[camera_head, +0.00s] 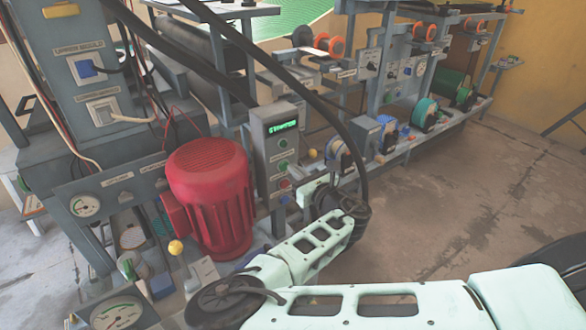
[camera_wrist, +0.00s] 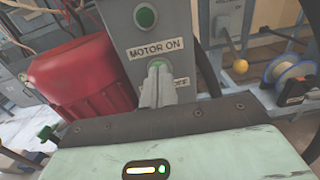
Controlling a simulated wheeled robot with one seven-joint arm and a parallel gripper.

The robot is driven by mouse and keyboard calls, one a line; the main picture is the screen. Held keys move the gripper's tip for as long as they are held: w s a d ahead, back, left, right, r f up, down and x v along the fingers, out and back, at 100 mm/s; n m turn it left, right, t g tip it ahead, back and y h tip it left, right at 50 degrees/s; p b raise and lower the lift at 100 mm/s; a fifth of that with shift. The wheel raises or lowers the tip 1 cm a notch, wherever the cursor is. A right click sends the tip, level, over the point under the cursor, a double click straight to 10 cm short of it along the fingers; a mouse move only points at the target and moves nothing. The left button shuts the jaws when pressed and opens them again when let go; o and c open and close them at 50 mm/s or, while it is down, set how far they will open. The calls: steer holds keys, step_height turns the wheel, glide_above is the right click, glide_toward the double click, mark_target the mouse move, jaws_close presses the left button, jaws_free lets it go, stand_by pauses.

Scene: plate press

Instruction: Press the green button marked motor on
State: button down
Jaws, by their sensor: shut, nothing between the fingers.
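A grey control box (camera_head: 262,150) stands behind the red motor. It carries an upper green button (camera_head: 282,142), which also shows in the wrist view (camera_wrist: 145,17), a lower green button (camera_head: 283,163) and a red button (camera_head: 284,184). In the wrist view the MOTOR ON label (camera_wrist: 155,48) lies between the two green buttons. My gripper (camera_wrist: 158,72) is shut and empty, its fingertips in front of the lower green button. Only that button's upper edge (camera_wrist: 158,62) shows above them. I cannot tell whether they touch it. A lower label (camera_wrist: 181,82) is partly covered.
The ribbed red motor (camera_head: 212,195) stands close to the left of the box. A green-lit display (camera_head: 283,126) tops the box. A thick black hose passes close to its right. A workbench with spools (camera_head: 427,112) runs to the right; the floor (camera_head: 470,180) there is clear.

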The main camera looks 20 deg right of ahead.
steer(key=shift+x, duration=0.9)
